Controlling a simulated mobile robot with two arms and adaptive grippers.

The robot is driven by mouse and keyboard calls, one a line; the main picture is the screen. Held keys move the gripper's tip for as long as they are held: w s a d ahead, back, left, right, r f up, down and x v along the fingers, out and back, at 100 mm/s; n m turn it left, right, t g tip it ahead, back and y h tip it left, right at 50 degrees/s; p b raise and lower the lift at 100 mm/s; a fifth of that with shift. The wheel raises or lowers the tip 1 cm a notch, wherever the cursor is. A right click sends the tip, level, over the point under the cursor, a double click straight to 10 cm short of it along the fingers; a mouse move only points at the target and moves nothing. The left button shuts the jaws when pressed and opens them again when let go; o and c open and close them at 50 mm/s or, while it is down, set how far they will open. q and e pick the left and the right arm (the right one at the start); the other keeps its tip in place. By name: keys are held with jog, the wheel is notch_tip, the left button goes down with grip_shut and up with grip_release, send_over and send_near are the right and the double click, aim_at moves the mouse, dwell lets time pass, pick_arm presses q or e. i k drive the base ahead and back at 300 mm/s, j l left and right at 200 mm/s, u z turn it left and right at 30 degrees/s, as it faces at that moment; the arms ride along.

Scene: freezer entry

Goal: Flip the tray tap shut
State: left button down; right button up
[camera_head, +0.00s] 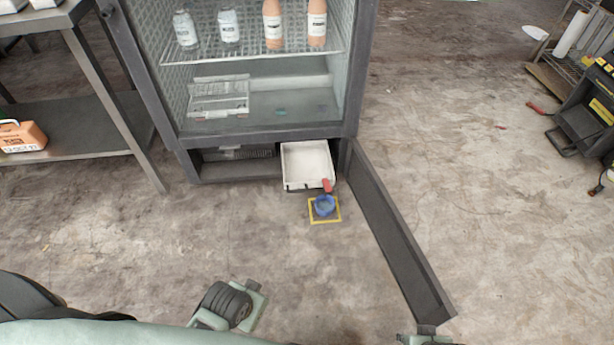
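A white drip tray (306,164) is pulled partly out of the low dark compartment under the glass-front freezer. A small red tap (327,186) sits at the tray's front right corner. It is too small here to tell whether it is open or shut. A blue cup (324,206) stands on the floor just below and in front of the tap, inside a yellow square outline (338,219). Its contents cannot be made out. Neither of my grippers is in view.
A long dark panel (395,240) is swung out to the right of the tray, close above the floor. The freezer (262,136) stands behind. A metal table (85,125) is at left, and a black-yellow machine (590,110) at far right.

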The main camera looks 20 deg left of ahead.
aim_at(327, 186)
jog(key=j, duration=2.05)
